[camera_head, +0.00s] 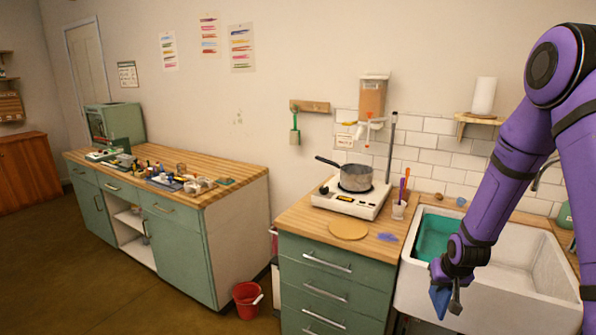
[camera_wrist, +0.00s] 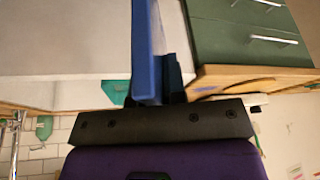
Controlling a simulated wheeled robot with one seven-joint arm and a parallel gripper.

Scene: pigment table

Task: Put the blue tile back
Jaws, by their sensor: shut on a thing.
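The blue tile (camera_head: 439,301) is held in my gripper (camera_head: 452,297) in front of the sink's front wall, near its left side. In the wrist view the tile (camera_wrist: 147,50) shows nearly edge-on as a narrow blue slab, standing out from the gripper (camera_wrist: 158,98). My gripper is shut on it. The fingers are mostly hidden behind the tile and the wrist.
The white sink (camera_head: 505,300) has a teal basin (camera_head: 433,238) at its left. The wooden counter (camera_head: 300,215) carries a hotplate with a pot (camera_head: 356,177), a round board (camera_head: 348,230) and a blue patch (camera_head: 387,237). A cluttered worktable (camera_head: 235,190) stands left; a red bucket (camera_head: 246,299) is on the floor.

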